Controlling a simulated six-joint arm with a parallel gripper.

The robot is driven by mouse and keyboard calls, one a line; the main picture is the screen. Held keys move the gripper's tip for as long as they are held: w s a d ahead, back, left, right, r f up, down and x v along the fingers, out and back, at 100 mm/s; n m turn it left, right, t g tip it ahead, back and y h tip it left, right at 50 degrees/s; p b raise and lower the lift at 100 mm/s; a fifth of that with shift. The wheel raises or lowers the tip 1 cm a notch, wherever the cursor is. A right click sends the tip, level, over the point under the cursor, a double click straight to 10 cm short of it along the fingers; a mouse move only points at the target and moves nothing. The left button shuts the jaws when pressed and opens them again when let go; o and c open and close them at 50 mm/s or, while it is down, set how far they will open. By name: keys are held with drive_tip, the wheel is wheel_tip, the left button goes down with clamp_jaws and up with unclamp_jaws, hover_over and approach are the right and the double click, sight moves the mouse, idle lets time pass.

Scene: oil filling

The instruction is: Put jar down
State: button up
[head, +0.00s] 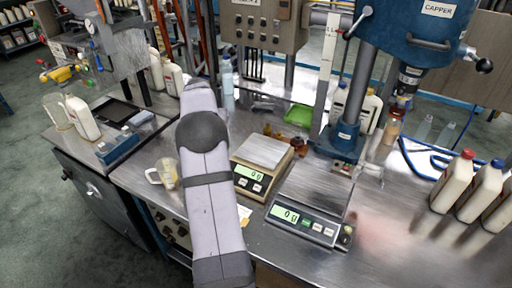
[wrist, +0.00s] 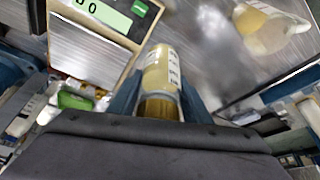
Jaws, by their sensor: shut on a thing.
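In the wrist view, my gripper (wrist: 160,98) is shut on a jar (wrist: 161,70). The jar has pale yellow contents, a white label and a gold-brown lid end close to the palm. A dark blue finger lies on each side of it. Bare metal bench shows just beyond the jar, but I cannot tell whether the jar touches it. In the head view, my arm hides the jar and the gripper.
A beige scale (head: 262,165) is beside the jar, at left in the wrist view (wrist: 100,35). A clear pitcher (head: 165,175) stands on the other side, at upper right in the wrist view (wrist: 265,28). A second scale (head: 305,220) and white bottles (head: 452,180) stand right.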

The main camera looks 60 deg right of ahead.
drive_tip(key=s+d+r+m+g+p, duration=0.2)
drive_tip(key=s+d+r+m+p, duration=0.35)
drive_tip(key=s+d, duration=0.6)
drive_tip(key=shift+m+h, duration=0.3)
drive_tip(key=shift+m, duration=0.05)
drive_tip(key=shift+w+d+f+p, duration=0.1)
drive_tip(key=shift+w+f+p, duration=0.15)
drive_tip(key=shift+f, duration=1.25)
drive_tip(key=shift+w+d+f+p, duration=0.1)
drive_tip(key=shift+f+p, duration=0.2)
drive_tip(key=shift+f, duration=1.25)
drive_tip(key=shift+w+f+p, duration=0.2)
drive_tip(key=shift+f+p, duration=0.1)
drive_tip(key=shift+f, duration=1.2)
drive_tip(key=shift+f, duration=0.15)
drive_tip(key=o, duration=1.2)
drive_tip(key=shift+c, duration=0.2)
drive_tip(key=shift+r, duration=0.2)
drive_tip(key=b+v, duration=0.4)
drive_tip(key=v, duration=0.7)
drive_tip(key=shift+w+a+r, duration=0.15)
drive_tip(key=shift+r, duration=0.25)
